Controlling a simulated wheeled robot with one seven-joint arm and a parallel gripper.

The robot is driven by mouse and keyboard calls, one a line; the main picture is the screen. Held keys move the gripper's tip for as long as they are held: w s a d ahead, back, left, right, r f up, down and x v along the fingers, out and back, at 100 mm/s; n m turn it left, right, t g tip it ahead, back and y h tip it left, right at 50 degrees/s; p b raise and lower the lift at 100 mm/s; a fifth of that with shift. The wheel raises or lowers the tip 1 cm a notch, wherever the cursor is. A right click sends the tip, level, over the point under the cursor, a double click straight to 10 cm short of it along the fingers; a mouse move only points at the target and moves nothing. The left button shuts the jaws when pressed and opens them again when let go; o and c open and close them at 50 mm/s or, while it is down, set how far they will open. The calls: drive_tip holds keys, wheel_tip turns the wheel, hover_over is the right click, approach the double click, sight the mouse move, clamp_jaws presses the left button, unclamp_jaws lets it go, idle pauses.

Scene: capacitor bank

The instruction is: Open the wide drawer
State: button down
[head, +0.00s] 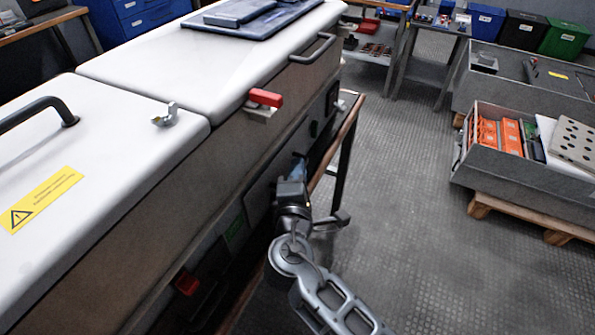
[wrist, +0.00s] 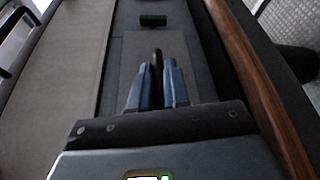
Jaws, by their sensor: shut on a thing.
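A flat grey panel, which looks like the drawer front, shows at the side of the long cabinet in the head view (head: 259,196) and around my fingers in the wrist view (wrist: 190,48). My gripper (head: 297,172) is at this panel, and its blue fingers also show in the wrist view (wrist: 159,72). They are shut on a slim dark handle (wrist: 157,53), whose rounded end stands out between the fingertips. The panel looks flush with the cabinet side, though my wrist and arm hide part of it.
The pale-topped cabinet (head: 180,58) fills the left. A wooden edge (wrist: 250,80) runs close beside my gripper. A red latch (head: 265,98) juts out above. At right, an open grey bin (head: 510,172) holds orange items on a pallet. The floor (head: 400,190) between is clear.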

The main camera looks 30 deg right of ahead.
drive_tip(key=s+d, duration=1.2)
drive_tip(key=s, duration=0.4)
drive_tip(key=shift+s, duration=0.4)
drive_tip(key=c, duration=1.2)
unclamp_jaws()
drive_tip(key=shift+b+v, duration=1.2)
drive_tip(key=shift+v, duration=2.65)
drive_tip(key=shift+s+f, duration=0.1)
